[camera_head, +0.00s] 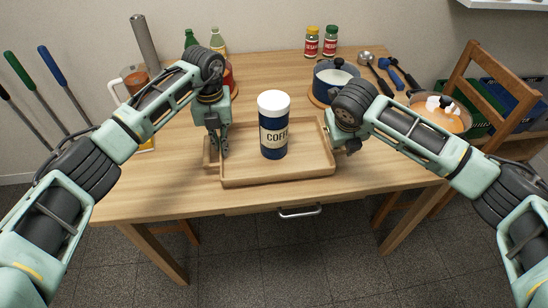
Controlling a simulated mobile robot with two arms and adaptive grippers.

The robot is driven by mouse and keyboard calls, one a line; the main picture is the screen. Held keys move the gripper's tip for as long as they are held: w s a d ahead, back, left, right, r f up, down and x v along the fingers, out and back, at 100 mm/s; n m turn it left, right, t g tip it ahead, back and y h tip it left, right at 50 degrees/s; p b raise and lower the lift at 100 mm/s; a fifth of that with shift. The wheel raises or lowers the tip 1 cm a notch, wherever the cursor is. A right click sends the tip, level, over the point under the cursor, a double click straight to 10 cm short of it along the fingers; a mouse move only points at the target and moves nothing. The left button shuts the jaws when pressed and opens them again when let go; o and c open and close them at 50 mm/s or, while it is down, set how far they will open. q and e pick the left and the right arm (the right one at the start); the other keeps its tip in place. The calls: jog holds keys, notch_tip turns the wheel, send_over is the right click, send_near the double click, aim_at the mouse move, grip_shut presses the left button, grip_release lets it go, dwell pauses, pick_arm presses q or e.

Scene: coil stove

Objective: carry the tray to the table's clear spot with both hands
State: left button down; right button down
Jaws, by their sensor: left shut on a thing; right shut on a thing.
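The wooden tray (240,174) is at the front middle of the wooden table (130,205). A dark blue coffee canister (274,140) with a white lid stands upright in it. My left gripper (220,150) is shut on the tray's left side. My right gripper (345,143) is at the tray's right side and shut on it, its fingertips partly hidden by the wrist. I cannot tell whether the tray rests on the table or hangs just above it.
A blue pot (333,76) stands behind the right wrist, and an orange-filled pan (441,113) stands at the right. A glass jug (133,80), bottles (218,42) and spice jars (311,42) are at the back. A wooden chair (480,85) stands at the right. The table's front left is bare.

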pick_arm(q)
jog(key=shift+f+b, duration=0.45)
jog(key=shift+f, duration=0.15)
pick_arm(e)
jog(key=shift+a+f, duration=0.1)
jog(key=shift+f, duration=0.6)
pick_arm(q)
jog(key=c, duration=2.3)
grip_release()
jog(key=shift+r, duration=0.15)
pick_arm(e)
jog(key=c, duration=2)
grip_release()
jog(key=shift+r, duration=0.15)
pick_arm(q)
jog(key=o, duration=0.4)
jog(key=shift+c, duration=0.2)
pick_arm(e)
jog(key=o, duration=0.3)
pick_arm(q)
jog(key=shift+r+p, duration=0.1)
jog(key=shift+p, duration=0.2)
pick_arm(e)
jog(key=shift+r, duration=0.15)
